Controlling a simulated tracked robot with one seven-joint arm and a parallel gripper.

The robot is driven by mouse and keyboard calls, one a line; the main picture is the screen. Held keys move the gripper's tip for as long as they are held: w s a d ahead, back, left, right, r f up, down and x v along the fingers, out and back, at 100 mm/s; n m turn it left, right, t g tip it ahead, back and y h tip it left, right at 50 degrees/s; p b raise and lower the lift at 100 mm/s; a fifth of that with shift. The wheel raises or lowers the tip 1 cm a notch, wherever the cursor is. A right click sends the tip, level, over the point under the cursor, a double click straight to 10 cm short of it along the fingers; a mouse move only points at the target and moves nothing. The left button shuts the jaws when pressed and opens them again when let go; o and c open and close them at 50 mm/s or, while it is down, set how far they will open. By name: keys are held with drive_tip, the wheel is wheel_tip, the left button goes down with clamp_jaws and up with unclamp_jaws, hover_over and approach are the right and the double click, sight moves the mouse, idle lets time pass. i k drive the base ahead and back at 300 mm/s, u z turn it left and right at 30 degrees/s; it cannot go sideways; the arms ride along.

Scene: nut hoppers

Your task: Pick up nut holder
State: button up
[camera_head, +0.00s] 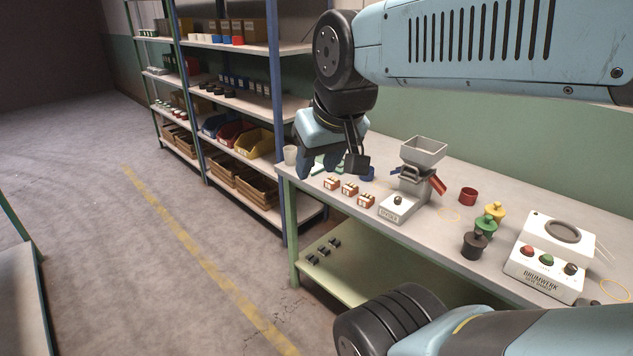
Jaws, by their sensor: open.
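No single thing can be told for sure as the nut holder. On the bench stands a grey hopper machine (412,182) with a square funnel on top, a red chute at its right and a white base. A small red cup (468,197) stands to its right. My gripper (341,164) is open and points down over the bench's far left end. It partly hides the green and pale things behind it. I cannot tell whether it touches anything.
The bench (440,235) holds several small red-and-white blocks (349,189), yellow, green and black knobbed pieces (486,225) and a white machine (548,258) with buttons. A white cup (290,155) is at the far left corner. Shelves (230,100) with bins stand left; the floor is clear.

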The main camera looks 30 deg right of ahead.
sight(331, 183)
drive_tip(key=u, duration=0.15)
drive_tip(key=i, duration=0.8)
drive_tip(key=z, duration=1.05)
